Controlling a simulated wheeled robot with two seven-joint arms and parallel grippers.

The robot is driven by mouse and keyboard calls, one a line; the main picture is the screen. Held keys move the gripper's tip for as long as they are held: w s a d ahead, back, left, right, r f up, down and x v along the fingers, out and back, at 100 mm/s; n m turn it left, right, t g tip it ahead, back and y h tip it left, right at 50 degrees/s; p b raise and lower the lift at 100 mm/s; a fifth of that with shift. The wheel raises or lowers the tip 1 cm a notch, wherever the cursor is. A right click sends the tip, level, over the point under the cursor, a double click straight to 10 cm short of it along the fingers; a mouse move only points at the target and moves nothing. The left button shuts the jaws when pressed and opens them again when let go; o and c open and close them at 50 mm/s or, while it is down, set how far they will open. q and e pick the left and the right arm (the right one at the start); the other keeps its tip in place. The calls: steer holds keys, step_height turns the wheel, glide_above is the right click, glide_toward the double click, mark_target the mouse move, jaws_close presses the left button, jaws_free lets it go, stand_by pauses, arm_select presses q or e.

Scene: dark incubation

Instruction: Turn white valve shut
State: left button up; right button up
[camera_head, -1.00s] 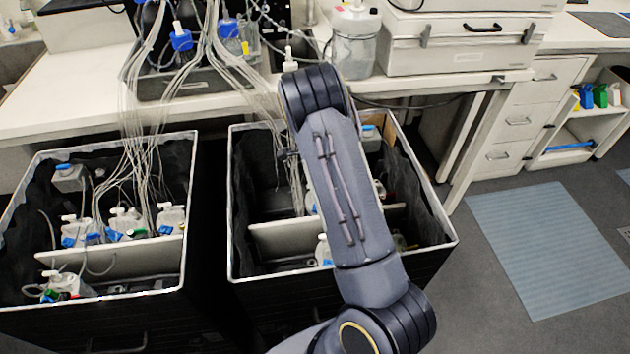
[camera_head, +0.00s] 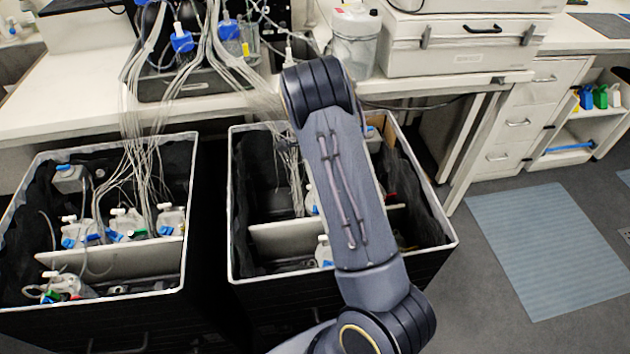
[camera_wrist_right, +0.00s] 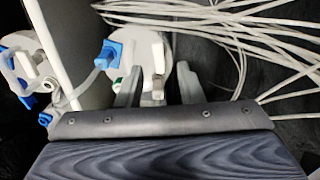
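My right gripper (camera_wrist_right: 158,84) shows in the right wrist view with its two grey fingers spread apart. Between the fingers is a small pale valve piece (camera_wrist_right: 157,86) on a white bottle top (camera_wrist_right: 150,48); a gap shows on either side, and I cannot tell if a finger touches it. A blue fitting (camera_wrist_right: 108,55) and a small green piece sit on the left of the same bottle top. In the head view my right arm reaches into the right black bin (camera_head: 442,243) and hides the gripper and much of the bin. My left gripper is out of view.
A second bottle (camera_wrist_right: 28,68) with blue fittings stands left of the fingers in the wrist view. Loose white tubes (camera_wrist_right: 255,40) cross on the right. A left bin (camera_head: 110,297) holds several bottles. The bins stand before a white bench (camera_head: 60,115).

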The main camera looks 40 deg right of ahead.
steer(key=shift+r, duration=2.3)
steer(key=s+a+r+n+t+y+p, duration=0.1)
steer(key=s+a+r+n+t+y, duration=0.1)
steer(key=s+a+r+n, duration=0.6)
steer(key=s+a+r+n+t+y+p, duration=0.25)
steer(key=s+a+r, duration=0.25)
steer(key=r, duration=0.6)
steer(key=s+a+r+n+t, duration=0.1)
steer(key=s+a+r+n, duration=0.1)
steer(key=s+a+n, duration=0.6)
steer(key=s+n, duration=0.2)
steer(key=s, duration=0.2)
steer(key=shift+s+r+n+h, duration=0.2)
steer(key=shift+r+n+h, duration=0.05)
steer(key=shift+n+h, duration=0.1)
